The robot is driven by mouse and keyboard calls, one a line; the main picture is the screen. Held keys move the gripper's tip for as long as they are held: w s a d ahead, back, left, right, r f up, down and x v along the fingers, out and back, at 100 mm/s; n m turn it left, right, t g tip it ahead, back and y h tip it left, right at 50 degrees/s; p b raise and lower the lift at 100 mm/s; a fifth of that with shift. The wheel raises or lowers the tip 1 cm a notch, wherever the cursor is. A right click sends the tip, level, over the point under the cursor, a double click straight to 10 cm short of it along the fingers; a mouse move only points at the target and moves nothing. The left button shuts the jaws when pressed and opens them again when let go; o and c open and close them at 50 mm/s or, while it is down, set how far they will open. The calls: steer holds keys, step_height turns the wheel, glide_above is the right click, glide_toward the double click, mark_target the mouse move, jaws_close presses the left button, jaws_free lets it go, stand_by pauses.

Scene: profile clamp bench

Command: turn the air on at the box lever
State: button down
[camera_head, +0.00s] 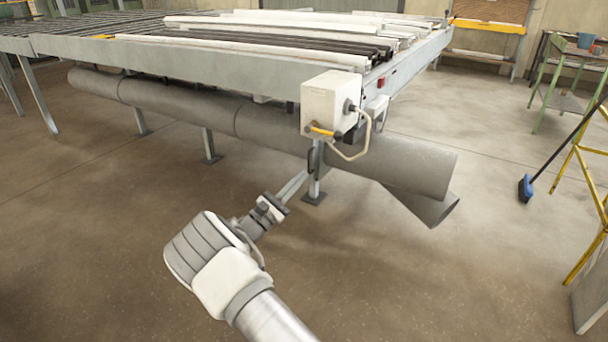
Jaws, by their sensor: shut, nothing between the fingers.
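A pale grey box (326,103) is fixed at the near corner of the long bench (230,52). A small yellow lever (322,131) sits low on the box's front and lies nearly level, tilted slightly down to the right. A pale hose (362,140) loops from the box's right side down and back below it. My gripper (303,176) is below and a little left of the box in the picture, apart from the lever. Its fingers are together and empty, pointing up and right.
Large grey pipes (410,168) run under the bench and stick out to the right. A bench leg (316,170) stands just behind my fingertips in the picture. A blue broom (526,188) and a yellow stand (578,150) are at right. The floor between is clear.

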mark_target(325, 132)
steer(key=w+d+r+b, duration=0.2)
steer(key=w+d+r, duration=0.2)
steer(key=d+r, duration=0.2)
steer(key=shift+w+d+r, duration=0.2)
steer(key=shift+w+d, duration=0.05)
steer(key=shift+d, duration=0.6)
steer(key=shift+r, duration=0.15)
